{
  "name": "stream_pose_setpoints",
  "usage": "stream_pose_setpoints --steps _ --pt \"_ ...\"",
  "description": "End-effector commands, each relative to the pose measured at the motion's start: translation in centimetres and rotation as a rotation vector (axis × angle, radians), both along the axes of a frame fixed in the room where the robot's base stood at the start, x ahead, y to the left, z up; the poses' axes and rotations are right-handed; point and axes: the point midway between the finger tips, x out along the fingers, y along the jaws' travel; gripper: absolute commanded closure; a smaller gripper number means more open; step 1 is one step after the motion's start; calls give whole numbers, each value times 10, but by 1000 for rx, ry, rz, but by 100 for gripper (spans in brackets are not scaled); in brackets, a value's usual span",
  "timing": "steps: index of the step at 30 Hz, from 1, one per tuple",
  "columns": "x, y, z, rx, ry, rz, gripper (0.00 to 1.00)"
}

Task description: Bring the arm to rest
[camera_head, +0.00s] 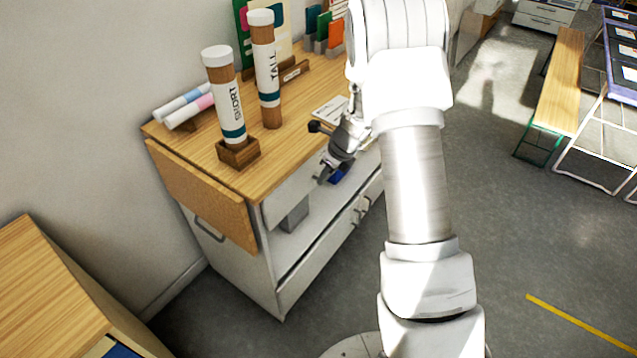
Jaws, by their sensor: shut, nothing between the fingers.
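My arm (415,180) rises through the middle of the view, white with a bare metal section. Its far end bends over the front edge of the wooden-topped cabinet (185,140). My gripper (326,174) is small and dark there, pointing down and left just in front of the cabinet's open shelf. It is shut and empty. Part of the wrist is hidden behind the arm.
Tubes marked SHORT (228,105) and TALL (265,75) stand on the cabinet. Rolled papers (185,105) lie behind them. A blue item (339,176) shows near my gripper. A bench (560,85) stands right; the floor between is clear.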

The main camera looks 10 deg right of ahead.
Motion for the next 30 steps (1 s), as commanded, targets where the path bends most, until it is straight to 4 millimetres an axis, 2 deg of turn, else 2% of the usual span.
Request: stream_pose_setpoints --steps 8,11,14,20,24,30 --pt "-3 -2 8 -1 -1 5 100" --pt "-5 1 22 -12 -21 50 100" --pt "-12 9 49 -37 -61 163 100" --pt "-44 26 122 -140 -180 508 100" --pt "-75 36 165 -228 -259 757 100" --pt "-126 45 215 -378 -355 1105 100"
